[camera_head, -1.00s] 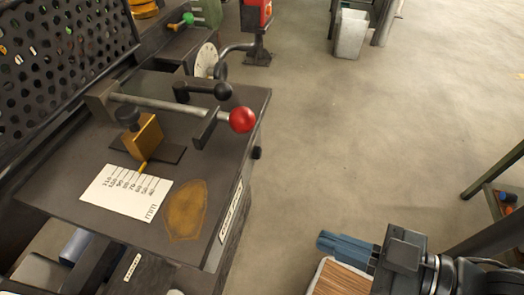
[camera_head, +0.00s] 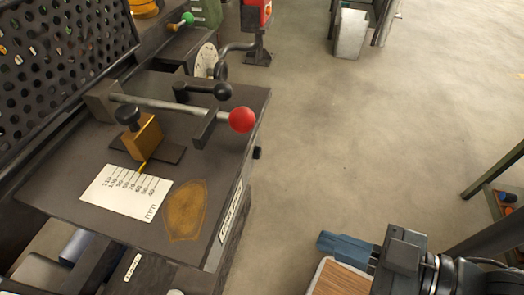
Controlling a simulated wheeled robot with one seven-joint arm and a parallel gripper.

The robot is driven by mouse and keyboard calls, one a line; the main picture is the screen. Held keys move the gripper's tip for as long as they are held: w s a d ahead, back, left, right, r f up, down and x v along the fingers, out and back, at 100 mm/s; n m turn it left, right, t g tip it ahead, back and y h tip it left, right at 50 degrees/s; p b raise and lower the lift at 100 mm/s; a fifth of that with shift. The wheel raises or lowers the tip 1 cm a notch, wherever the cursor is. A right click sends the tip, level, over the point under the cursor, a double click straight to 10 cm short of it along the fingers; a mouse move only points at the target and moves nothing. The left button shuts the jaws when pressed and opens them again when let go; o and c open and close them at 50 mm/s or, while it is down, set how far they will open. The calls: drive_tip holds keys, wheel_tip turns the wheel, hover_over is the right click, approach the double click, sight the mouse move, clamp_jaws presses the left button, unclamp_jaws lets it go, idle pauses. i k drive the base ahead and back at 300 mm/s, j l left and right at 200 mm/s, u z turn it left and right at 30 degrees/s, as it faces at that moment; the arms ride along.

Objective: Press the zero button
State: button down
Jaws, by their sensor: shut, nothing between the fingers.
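My gripper (camera_head: 321,241) has blue fingers, shut and empty. It is at the lower right, over open floor to the right of the dark machine table (camera_head: 95,212). A clear gap separates it from the table's right edge. No button marked zero can be made out in this view. The table carries a brass block (camera_head: 146,137) with a black knob and yellow pointer at a white mm scale (camera_head: 125,193). A red ball handle (camera_head: 242,119) and a black ball lever (camera_head: 223,91) are behind it. A small black knob (camera_head: 257,153) is on the table's right side.
A perforated guard (camera_head: 65,55) stands at the left. A red box (camera_head: 266,14) on a post, a dial (camera_head: 206,60) and a green-knobbed lever (camera_head: 188,18) are at the back. A grey bin (camera_head: 351,33) stands farther off. The middle floor is clear.

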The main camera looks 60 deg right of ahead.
sight(257, 153)
drive_tip(key=z, duration=1.85)
drive_tip(key=k+j, duration=0.25)
drive_tip(key=k, duration=0.2)
drive_tip(key=k+j, duration=0.2)
drive_tip(key=k, duration=0.25)
drive_tip(key=k+j, duration=0.25)
drive_tip(key=k, duration=0.2)
